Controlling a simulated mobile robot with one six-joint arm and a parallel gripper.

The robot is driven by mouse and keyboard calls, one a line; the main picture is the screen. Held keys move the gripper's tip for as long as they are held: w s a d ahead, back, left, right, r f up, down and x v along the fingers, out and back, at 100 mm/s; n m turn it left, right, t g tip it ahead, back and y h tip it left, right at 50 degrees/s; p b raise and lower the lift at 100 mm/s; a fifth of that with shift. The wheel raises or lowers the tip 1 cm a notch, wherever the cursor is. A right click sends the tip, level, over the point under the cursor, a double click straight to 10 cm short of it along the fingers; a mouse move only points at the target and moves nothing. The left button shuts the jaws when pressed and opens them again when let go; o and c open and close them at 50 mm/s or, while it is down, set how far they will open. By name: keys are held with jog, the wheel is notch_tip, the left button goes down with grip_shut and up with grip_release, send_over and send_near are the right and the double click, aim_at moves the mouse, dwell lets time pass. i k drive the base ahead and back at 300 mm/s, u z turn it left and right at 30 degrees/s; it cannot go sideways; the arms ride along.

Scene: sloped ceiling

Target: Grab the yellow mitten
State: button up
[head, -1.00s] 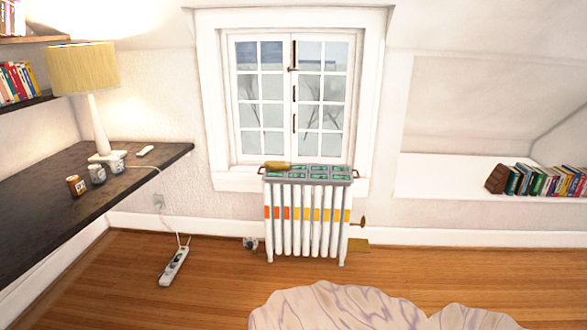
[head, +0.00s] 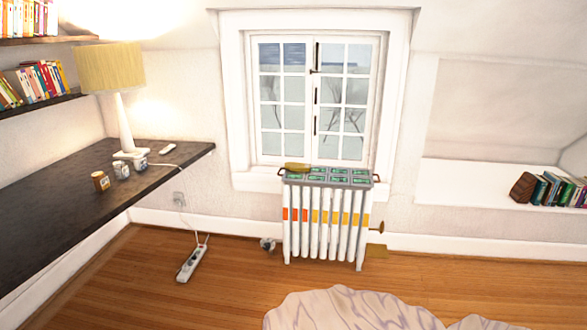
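A small yellow-brown thing (head: 298,167), likely the yellow mitten, lies on the back left of a grey tray (head: 329,183) with green-filled compartments. The tray rests on top of the white radiator (head: 323,233) below the window. At this distance I cannot make out the mitten's shape clearly. My gripper is not in view.
A dark desk (head: 90,215) runs along the left wall with a lamp (head: 121,100) and several small jars on it. A power strip (head: 192,263) lies on the wooden floor. A pale crumpled cloth (head: 340,310) covers the floor at the front. Open floor lies before the radiator.

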aim_at(292, 166)
jog(key=u, duration=0.15)
jog(key=i, duration=2.25)
jog(key=u, duration=0.7)
jog(key=i, duration=0.95)
jog(key=u, duration=0.6)
jog(key=i, duration=0.85)
jog(key=u, duration=0.2)
